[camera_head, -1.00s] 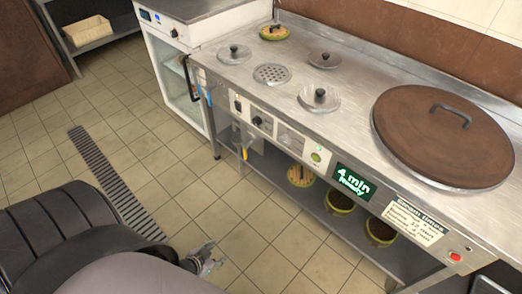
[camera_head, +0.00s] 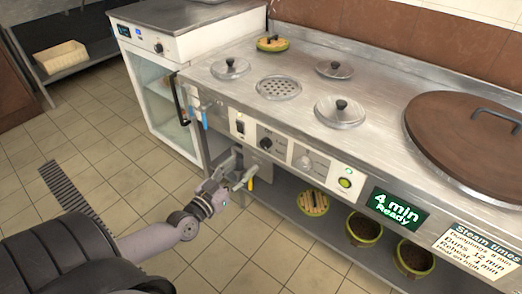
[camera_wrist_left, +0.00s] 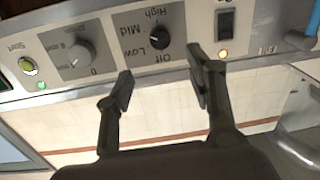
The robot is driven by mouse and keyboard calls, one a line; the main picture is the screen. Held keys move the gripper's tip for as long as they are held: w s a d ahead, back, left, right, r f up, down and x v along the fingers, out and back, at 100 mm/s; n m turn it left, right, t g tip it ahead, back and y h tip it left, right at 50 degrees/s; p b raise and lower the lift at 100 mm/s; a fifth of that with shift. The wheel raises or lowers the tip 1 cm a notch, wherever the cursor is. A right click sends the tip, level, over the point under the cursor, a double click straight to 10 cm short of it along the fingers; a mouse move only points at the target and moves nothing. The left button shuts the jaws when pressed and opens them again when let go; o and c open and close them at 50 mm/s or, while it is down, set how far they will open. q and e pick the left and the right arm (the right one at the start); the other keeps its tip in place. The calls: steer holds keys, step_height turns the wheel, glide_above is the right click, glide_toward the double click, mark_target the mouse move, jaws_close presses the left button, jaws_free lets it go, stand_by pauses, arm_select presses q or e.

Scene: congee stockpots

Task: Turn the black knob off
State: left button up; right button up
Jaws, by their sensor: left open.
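The black knob (camera_head: 266,143) is on the front panel of the steel counter, between a rocker switch and a grey dial. In the left wrist view the black knob (camera_wrist_left: 160,38) appears upside down, with Off, Low, Mid and High labels around it. I cannot tell surely which label its pointer faces. My left gripper (camera_head: 242,171) is open and empty, just in front of and below the panel. In the wrist view its fingertips (camera_wrist_left: 161,77) are spread below the knob in the picture, apart from it. My right gripper is not in view.
The grey dial (camera_head: 303,162) and lit green button (camera_head: 345,182) are along the panel. Pots (camera_head: 364,229) stand on the lower shelf.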

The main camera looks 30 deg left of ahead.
mark_target(264, 145)
arm_select(q)
steer(key=w+b, duration=0.1)
steer(key=w, duration=0.9)
steer(key=shift+w+d+f+b, duration=0.1)
steer(key=shift+w+b, duration=0.15)
steer(key=shift+b, duration=0.1)
steer(key=shift+w, duration=0.6)
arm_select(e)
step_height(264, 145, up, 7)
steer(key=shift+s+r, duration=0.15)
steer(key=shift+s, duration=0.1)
arm_select(q)
steer(key=c, duration=1.2)
